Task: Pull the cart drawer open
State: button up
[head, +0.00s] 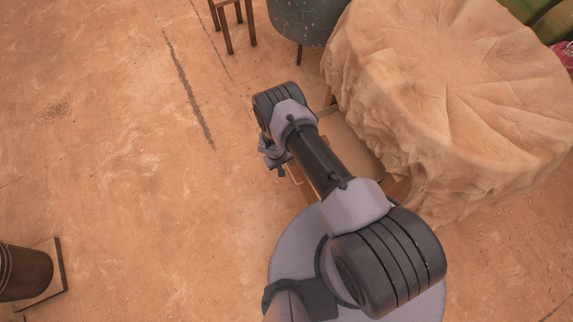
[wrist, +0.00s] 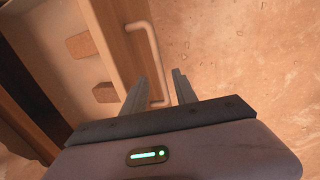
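The cart drawer (wrist: 75,22) stands pulled out, its pale inside showing in the wrist view. It also shows in the head view (head: 352,142), partly hidden by my arm. Its wooden front (wrist: 112,35) carries a pale bar handle (wrist: 154,48). Two brown blocks lie inside, an upper one (wrist: 82,45) and a lower one (wrist: 104,92). My gripper (wrist: 161,75) is open at the lower end of the handle. The handle bar runs between the two fingers, with a gap visible on each side. In the head view my gripper (head: 272,154) is beside the drawer front, mostly hidden by my wrist.
A cloth-draped round table or cart top (head: 450,80) stands at the right. A dark drum (head: 305,18) and a wooden stool (head: 232,22) are at the back. A dark barrel (head: 24,273) stands at lower left. The sandy floor (head: 130,150) on the left is clear.

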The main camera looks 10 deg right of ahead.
notch_tip(320, 180, up, 13)
jog(key=a+p, duration=0.2)
jog(key=p, duration=0.3)
jog(key=shift+s+a+f, duration=0.2)
jog(key=shift+s, duration=0.2)
